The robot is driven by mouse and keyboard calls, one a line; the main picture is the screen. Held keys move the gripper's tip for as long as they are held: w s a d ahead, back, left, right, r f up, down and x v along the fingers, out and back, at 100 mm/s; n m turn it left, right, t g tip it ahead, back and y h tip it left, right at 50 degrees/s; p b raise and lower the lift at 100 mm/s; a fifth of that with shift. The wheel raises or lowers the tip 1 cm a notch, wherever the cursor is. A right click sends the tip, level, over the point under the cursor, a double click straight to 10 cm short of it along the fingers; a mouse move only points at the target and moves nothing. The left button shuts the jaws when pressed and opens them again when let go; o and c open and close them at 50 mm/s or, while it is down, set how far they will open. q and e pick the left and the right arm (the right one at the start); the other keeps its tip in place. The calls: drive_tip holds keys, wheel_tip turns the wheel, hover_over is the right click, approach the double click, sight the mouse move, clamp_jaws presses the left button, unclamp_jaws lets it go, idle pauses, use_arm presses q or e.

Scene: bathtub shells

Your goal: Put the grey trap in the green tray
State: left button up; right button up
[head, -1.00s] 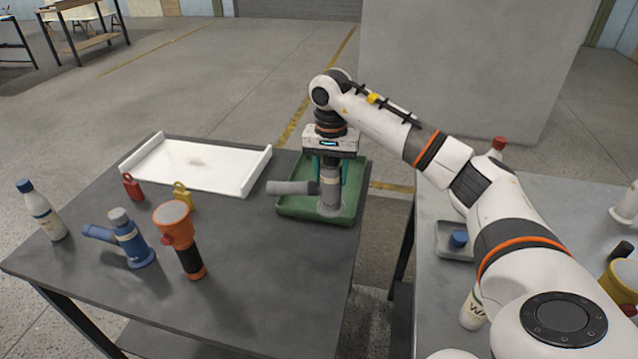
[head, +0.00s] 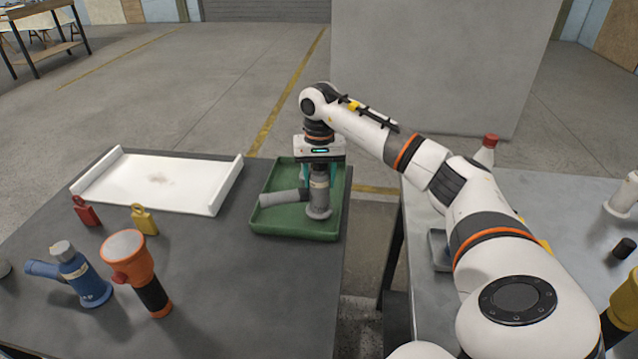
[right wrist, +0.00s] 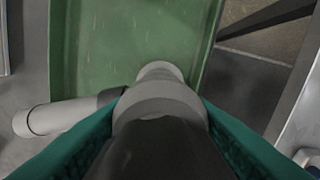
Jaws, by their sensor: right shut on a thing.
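The grey trap (head: 319,207) is upright in the right part of the green tray (head: 270,229), with its side pipe (head: 283,199) pointing left. Its base appears at the level of the tray floor; I cannot tell whether it bears on it. My right gripper (head: 319,178) points straight down with its teal fingers shut on the trap's upper body. In the right wrist view the trap (right wrist: 160,92) is between the fingers, above the tray floor (right wrist: 125,45). My left gripper is not in view.
A white tray (head: 195,197) lies left of the green tray. A second table (head: 580,215) with bottles is on the right, across a gap.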

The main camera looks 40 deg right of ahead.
wheel_tip(320, 180, down, 2)
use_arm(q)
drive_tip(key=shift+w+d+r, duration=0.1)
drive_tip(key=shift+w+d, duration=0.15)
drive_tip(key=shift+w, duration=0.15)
use_arm(e)
drive_tip(key=o, duration=1.4)
drive_tip(key=shift+f, duration=0.15)
drive_tip(key=shift+c, duration=0.2)
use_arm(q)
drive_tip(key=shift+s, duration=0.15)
use_arm(e)
drive_tip(key=shift+r, duration=0.35)
wheel_tip(320, 180, up, 12)
drive_tip(key=shift+f, duration=0.15)
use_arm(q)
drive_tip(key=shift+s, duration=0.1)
